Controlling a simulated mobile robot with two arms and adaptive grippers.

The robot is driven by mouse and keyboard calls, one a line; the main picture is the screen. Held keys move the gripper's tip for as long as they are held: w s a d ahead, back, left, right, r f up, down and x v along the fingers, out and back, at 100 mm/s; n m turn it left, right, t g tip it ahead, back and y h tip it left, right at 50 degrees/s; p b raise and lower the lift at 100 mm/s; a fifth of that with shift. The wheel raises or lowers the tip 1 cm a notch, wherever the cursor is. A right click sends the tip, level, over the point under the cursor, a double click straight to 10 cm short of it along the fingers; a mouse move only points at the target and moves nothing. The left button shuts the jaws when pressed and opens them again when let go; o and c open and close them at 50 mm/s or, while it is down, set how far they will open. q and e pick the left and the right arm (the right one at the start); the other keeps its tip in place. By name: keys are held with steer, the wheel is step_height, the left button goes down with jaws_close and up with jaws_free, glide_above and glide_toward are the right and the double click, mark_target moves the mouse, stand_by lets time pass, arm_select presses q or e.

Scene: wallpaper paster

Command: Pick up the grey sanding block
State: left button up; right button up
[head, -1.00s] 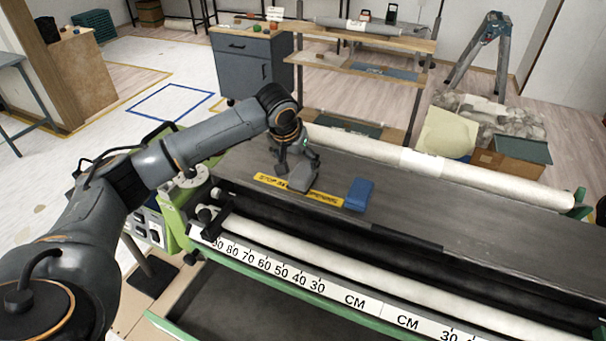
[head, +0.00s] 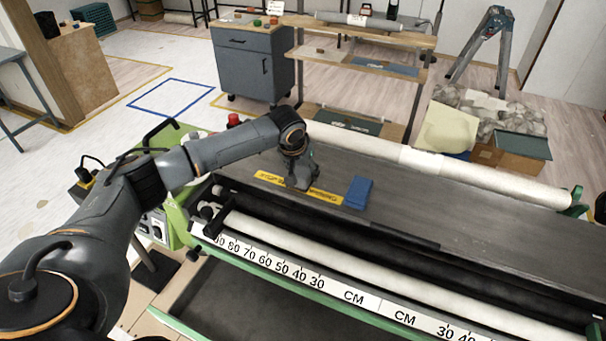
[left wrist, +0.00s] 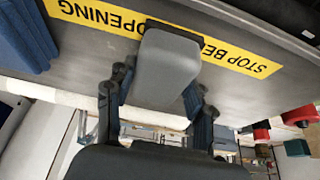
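The grey sanding block (left wrist: 167,68) lies on the dark bench top, across a yellow warning strip with black letters (left wrist: 240,58). In the left wrist view my left gripper (left wrist: 158,92) is open, with one finger on each side of the block. The fingers are close to its sides; a firm grip does not show. In the head view my left gripper (head: 300,176) is low over the strip and hides most of the block. My right gripper is not in view.
A blue block (head: 358,192) lies on the bench just right of my left gripper. A white roll (head: 430,160) runs along the bench's back edge and a centimetre scale (head: 352,298) along its front. The bench top to the right is clear.

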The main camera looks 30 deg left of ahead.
mark_target(303, 170)
arm_select(q)
steer(key=c, duration=0.5)
steer(key=shift+w+r+b, duration=0.1)
steer(key=shift+r+b, duration=0.3)
steer(key=shift+r, duration=0.1)
steer(key=v, duration=0.1)
steer(key=b+v, duration=0.1)
steer(key=shift+w+d+r, duration=0.1)
steer(key=shift+w+r, duration=0.05)
steer(key=shift+r, duration=0.25)
steer(key=s+d+r+b, duration=0.3)
steer(key=s+d+r, duration=0.2)
steer(key=s+r, duration=0.4)
steer(key=s, duration=0.3)
steer(key=shift+s+r, duration=0.2)
steer(key=shift+s, duration=0.05)
steer(key=shift+d, duration=0.15)
